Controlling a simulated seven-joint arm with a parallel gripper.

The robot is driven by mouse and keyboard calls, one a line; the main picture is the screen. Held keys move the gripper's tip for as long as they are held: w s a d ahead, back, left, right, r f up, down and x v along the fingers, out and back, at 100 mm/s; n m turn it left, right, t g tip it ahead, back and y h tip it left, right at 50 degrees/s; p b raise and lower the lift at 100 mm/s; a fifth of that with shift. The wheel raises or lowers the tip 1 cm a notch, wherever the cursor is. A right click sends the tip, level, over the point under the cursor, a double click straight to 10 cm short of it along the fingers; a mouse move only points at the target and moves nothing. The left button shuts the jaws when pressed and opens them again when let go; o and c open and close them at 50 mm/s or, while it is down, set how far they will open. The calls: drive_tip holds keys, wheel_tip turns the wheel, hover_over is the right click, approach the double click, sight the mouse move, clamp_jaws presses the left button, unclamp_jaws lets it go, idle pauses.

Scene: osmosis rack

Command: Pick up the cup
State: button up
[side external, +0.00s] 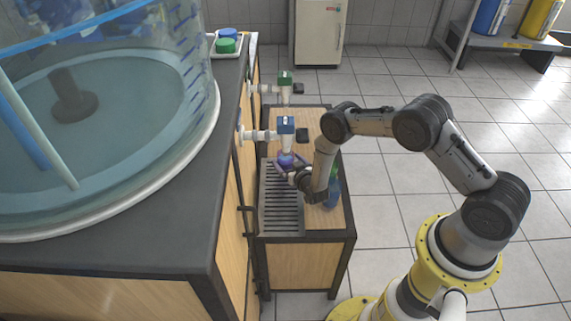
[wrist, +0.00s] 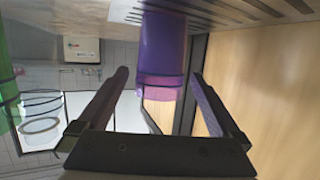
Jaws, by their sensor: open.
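The purple cup (side external: 286,160) is by the drip grate, under the blue-topped tap (side external: 286,125). In the wrist view the cup (wrist: 163,45) hangs down from the top of the picture, near the slats, so that view looks inverted. My gripper (side external: 281,168) is open at the cup. In the wrist view my gripper's two fingers (wrist: 160,74) reach toward the cup, one on each side, with visible gaps. The side view is too small to show finger contact.
The slatted drip grate (side external: 281,212) lies on the small wooden stand (side external: 314,218). A blue-green bottle (side external: 333,190) stands close beside my wrist. A green-topped tap (side external: 285,80) is farther back. The dark counter (side external: 190,215) with a large clear tank (side external: 110,110) borders the left.

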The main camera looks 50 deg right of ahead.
drive_tip(key=shift+x, duration=1.2)
clamp_jaws()
drive_tip(key=shift+r, duration=0.15)
